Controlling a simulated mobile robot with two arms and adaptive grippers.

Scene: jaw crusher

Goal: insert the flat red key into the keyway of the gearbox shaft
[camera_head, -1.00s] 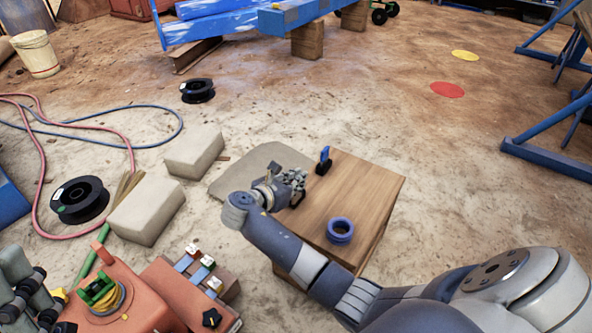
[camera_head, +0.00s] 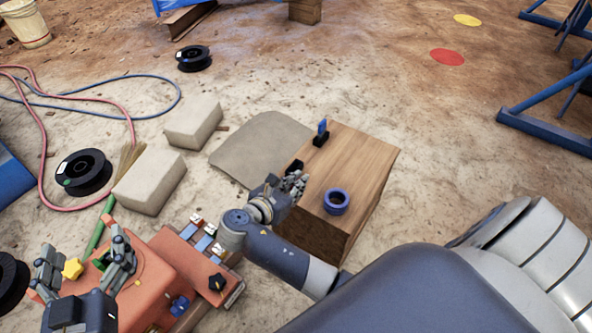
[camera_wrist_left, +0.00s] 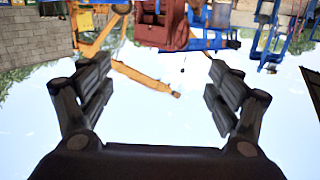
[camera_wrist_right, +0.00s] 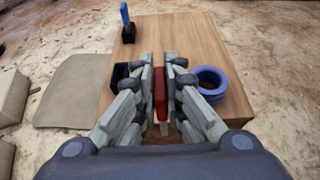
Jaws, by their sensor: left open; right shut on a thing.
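The flat red key (camera_wrist_right: 160,92) shows upright between the fingers in the right wrist view. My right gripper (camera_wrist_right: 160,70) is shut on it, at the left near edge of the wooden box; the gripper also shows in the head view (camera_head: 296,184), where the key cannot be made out. The orange gearbox (camera_head: 180,262) stands at the lower left. My left gripper (camera_head: 86,257) is open and empty, in front of the gearbox. The shaft's keyway cannot be made out.
The wooden box (camera_head: 367,165) carries a blue ring (camera_head: 336,201), a black stand with a blue piece (camera_head: 321,133) and a small black block (camera_wrist_right: 121,74). Pale blocks (camera_head: 150,180), a black spool (camera_head: 83,172) and hoses lie to the left. A flat mat (camera_head: 258,142) lies behind the gripper.

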